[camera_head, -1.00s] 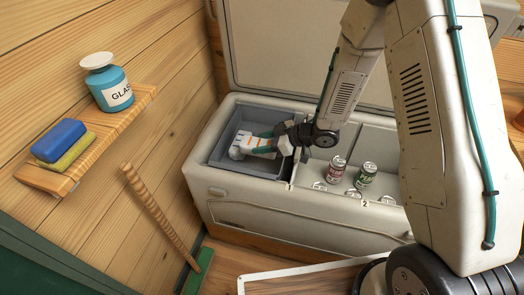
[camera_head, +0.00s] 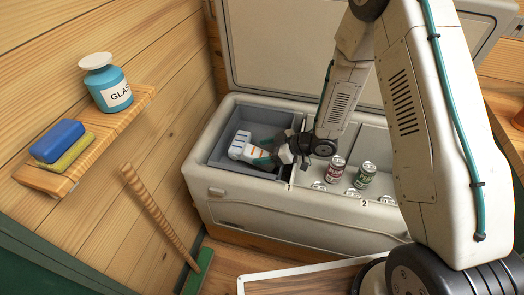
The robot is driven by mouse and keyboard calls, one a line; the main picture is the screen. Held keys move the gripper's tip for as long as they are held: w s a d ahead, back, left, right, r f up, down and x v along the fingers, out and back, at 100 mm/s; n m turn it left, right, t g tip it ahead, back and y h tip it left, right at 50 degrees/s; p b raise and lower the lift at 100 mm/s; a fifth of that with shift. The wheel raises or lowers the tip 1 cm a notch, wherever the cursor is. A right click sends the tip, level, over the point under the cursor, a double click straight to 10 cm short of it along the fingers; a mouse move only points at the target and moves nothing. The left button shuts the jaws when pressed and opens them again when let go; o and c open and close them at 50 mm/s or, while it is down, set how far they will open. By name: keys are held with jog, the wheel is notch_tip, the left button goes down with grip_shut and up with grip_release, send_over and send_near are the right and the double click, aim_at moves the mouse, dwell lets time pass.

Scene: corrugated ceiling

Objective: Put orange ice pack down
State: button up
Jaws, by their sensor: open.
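The ice pack (camera_head: 240,146), white with orange markings, lies tilted in the open left compartment (camera_head: 222,162) of the white chest cooler. At this size I cannot tell whether the fingers still touch the pack. The underside of the pack and its contact with the compartment floor are hidden.
The raised lid (camera_head: 285,60) is behind. A shelf (camera_head: 125,118) on the left wall holds a blue jar (camera_head: 110,90) and sponges (camera_head: 62,145). A broom (camera_head: 158,215) leans below.

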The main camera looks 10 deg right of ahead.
jog(key=v, duration=1.1)
jog(key=shift+s+d+r, duration=0.1)
jog(key=shift+d, duration=0.05)
jog(key=shift+w+d+r, duration=0.1)
jog(key=shift+w+r, duration=0.05)
jog(key=shift+w, duration=0.05)
jog(key=w+d+r+h, duration=0.1)
jog(key=w+d+r+t+h, duration=0.1)
jog(key=w+r, duration=0.1)
jog(key=shift+d+m+t+h, duration=0.2)
jog(key=shift+m+t+h, duration=0.1)
jog(key=shift+m+h, duration=0.1)
jog(key=s+d+r+m+t+h, duration=0.1)
jog(key=d+r+m+h, duration=0.2)
jog(key=d+r+h, duration=0.4)
jog(key=s+d+r+m+t+h, duration=0.1)
jog(key=d+r+m+h, duration=0.3)
jog(key=r, duration=0.5)
jog(key=s+a+r+m+g, duration=0.1)
jog(key=s+r+m+g, duration=0.1)
jog(key=s, duration=0.8)
jog(key=s+a+r+m+g+y, duration=0.1)
jog(key=s+r, duration=0.3)
jog(key=s, duration=0.5)
jog(key=s+a+r+m+g+y, duration=0.1)
jog(key=s+a+r+m+g, duration=0.1)
jog(key=s, duration=0.8)
jog(key=shift+s+a+r+m+g, duration=0.35)
jog(key=shift+a+r+g, duration=0.3)
jog(key=shift+g, duration=0.35)
